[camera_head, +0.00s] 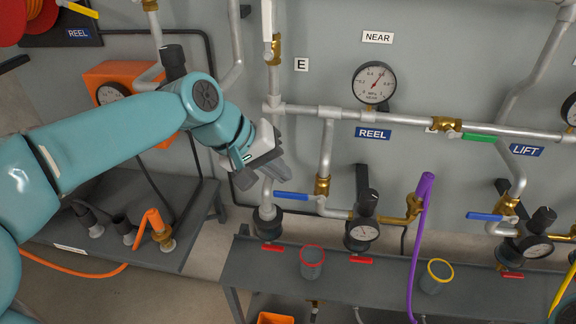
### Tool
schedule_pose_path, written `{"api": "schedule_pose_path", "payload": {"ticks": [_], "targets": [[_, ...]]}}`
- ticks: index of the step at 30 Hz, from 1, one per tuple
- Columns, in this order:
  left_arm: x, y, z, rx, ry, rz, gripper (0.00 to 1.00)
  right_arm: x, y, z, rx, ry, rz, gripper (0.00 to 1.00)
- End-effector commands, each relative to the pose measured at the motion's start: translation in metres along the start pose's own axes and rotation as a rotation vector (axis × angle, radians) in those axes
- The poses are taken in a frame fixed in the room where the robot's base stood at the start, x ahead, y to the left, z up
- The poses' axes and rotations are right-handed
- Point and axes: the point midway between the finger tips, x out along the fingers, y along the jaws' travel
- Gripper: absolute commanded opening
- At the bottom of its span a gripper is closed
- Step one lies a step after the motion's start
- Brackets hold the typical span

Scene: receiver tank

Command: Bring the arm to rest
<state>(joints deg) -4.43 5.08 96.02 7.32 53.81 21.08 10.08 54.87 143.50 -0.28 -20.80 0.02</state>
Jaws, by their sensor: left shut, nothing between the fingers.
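My left arm comes in from the left and reaches across the upper middle of the view. Its gripper (282,174) is shut and empty. It appears in front of the grey pipes and wall panel, just above a blue valve handle (298,196). I cannot tell whether it touches the pipe behind it.
A gauge (374,83) and a horizontal pipe (390,117) are on the panel. A grey bench (270,270) below holds a red-rimmed cup (312,262), a yellow-rimmed cup (436,276) and regulators. A purple hose (420,240) hangs at right. An orange box (118,75) is behind my left arm.

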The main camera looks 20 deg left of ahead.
Motion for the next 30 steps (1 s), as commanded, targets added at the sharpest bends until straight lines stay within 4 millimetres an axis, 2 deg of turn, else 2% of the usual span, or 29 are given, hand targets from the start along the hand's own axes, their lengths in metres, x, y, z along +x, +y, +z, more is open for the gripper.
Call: {"api": "schedule_pose_path", "payload": {"ticks": [1,6,12,17,30], "targets": [[-0.017,0.006,-0.004,-0.001,0.004,0.002,0.00,-0.011,-0.004,0.000,0.000,0.001,0.000,0.43],[-0.058,-0.002,-0.004,-0.001,0.006,0.003,0.00,-0.009,-0.003,0.000,0.000,0.000,0.000,0.43],[-0.092,-0.005,-0.004,-0.001,0.003,0.003,0.00,-0.013,-0.004,0.000,0.000,0.000,0.000,0.43],[-0.102,-0.007,-0.003,0.000,0.001,0.002,0.00,-0.013,-0.005,0.000,0.000,0.000,0.000,0.43],[-0.105,-0.009,-0.003,0.001,0.001,0.002,0.00,-0.013,-0.005,0.000,0.000,0.000,0.000,0.43]]}}
